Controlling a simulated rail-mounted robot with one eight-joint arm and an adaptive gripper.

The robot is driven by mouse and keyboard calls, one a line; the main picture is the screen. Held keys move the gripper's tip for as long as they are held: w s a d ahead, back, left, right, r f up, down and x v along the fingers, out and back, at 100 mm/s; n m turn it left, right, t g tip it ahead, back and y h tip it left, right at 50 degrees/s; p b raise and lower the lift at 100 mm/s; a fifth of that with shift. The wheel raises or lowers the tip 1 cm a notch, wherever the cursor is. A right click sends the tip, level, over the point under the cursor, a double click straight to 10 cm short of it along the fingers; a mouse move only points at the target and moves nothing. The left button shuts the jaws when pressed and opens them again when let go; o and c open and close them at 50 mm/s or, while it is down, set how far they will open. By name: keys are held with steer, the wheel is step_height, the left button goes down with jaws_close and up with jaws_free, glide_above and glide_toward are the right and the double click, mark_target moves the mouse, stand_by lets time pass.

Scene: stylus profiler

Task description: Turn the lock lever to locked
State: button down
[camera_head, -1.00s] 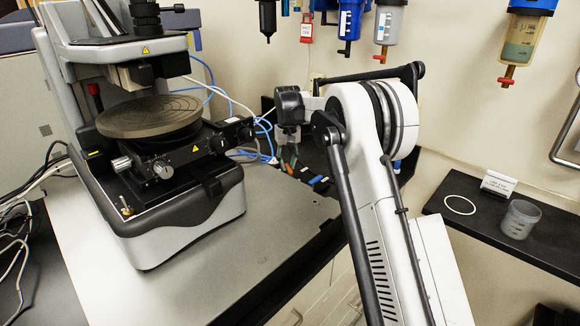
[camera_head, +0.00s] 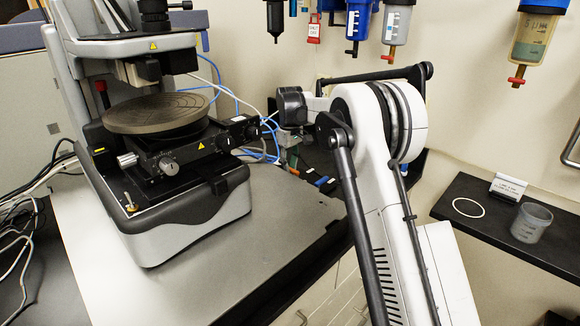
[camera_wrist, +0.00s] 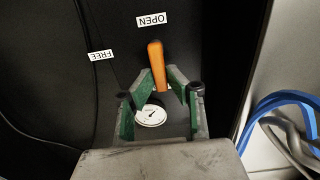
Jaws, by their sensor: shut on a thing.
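The lever (camera_wrist: 155,52) is orange and stands in the wrist view, its upper end below the OPEN label (camera_wrist: 151,20). A FREE label (camera_wrist: 101,55) is to its left; both labels appear upside down. My gripper (camera_wrist: 157,80) has green fingers, one on each side of the lever's lower end, and is shut on it. In the head view my gripper (camera_head: 293,157) is small and partly hidden by my arm, beside the bench's back edge. No label reading locked is legible.
A round white gauge (camera_wrist: 151,115) sits between my fingers, on the dark panel. Blue and grey hoses (camera_wrist: 285,115) run at the right. The profiler (camera_head: 190,225) stands left on the bench, and a black shelf (camera_head: 465,222) with a cup (camera_head: 531,224) is at right.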

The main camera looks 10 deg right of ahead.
stand_by(0.3)
steer(key=c, duration=1.7)
jaws_free()
step_height(320, 180, up, 12)
